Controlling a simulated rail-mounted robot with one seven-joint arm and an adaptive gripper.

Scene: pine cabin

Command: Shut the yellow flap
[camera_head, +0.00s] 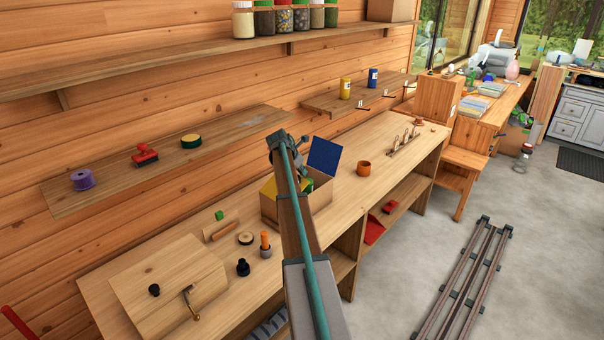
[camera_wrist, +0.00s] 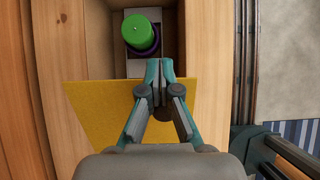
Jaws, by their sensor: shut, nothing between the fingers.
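The box (camera_head: 322,196) stands on the workbench, partly hidden behind my arm in the head view. Its yellow flap (camera_head: 268,188) shows at the left end and is not lying flat over the opening. In the wrist view the yellow flap (camera_wrist: 95,105) spreads beneath my gripper (camera_wrist: 160,66), whose fingers are shut and empty. The fingertips reach past the flap's edge over the box opening; I cannot tell whether they touch the flap. A blue flap (camera_head: 324,156) stands up at the far end. Inside the box are a green cylinder (camera_wrist: 138,30) and a purple ring-like thing.
An orange cup (camera_head: 364,168) stands right of the box. A black knob-like object (camera_head: 243,267) and an orange-topped peg (camera_head: 265,243) stand to its left. A shelf (camera_head: 100,190) with a red stamp (camera_head: 145,155) runs along the wall behind. The floor at right has open room beside the rails.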

